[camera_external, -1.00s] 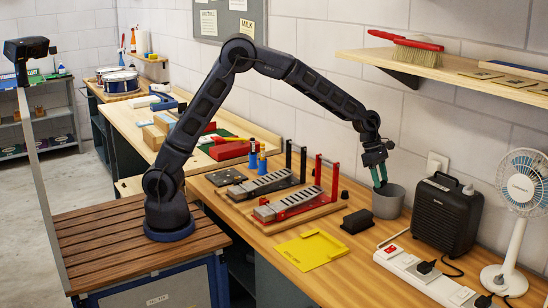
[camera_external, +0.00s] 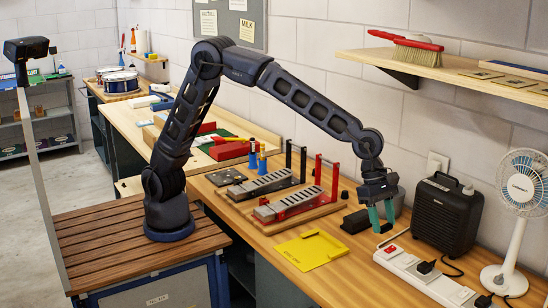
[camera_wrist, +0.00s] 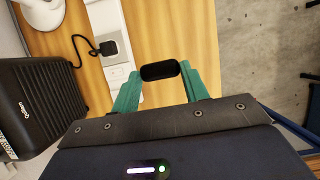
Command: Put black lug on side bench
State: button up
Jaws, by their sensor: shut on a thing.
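My gripper (camera_external: 380,226) hangs over the front right part of the wooden bench (camera_external: 270,226), left of the power strip. In the wrist view, its green fingers (camera_wrist: 160,76) are shut on a small black rounded piece, the black lug (camera_wrist: 159,71), near their tips. The lug cannot be made out in the external view. Another bench (camera_external: 128,122) continues behind on the left, with wooden blocks and a green mat on it. The frames do not show which bench is the side bench.
A power strip (camera_external: 425,278), black heater (camera_external: 447,213) and fan (camera_external: 520,195) are on the right.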

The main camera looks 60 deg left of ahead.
aim_at(373, 295)
jog(key=shift+s+d+r, duration=0.1)
jog(key=shift+s+d, duration=0.25)
jog(key=shift+s, duration=0.25)
jog(key=shift+s+d+r, duration=0.1)
jog(key=shift+s+d, duration=0.2)
jog(key=shift+s, duration=0.3)
notch_tip(373, 295, down, 20)
jog(key=shift+s+r, duration=0.1)
jog(key=shift+s, duration=0.05)
jog(key=shift+f, duration=0.2)
jog(key=o, duration=1)
jog(key=shift+v, duration=6.15)
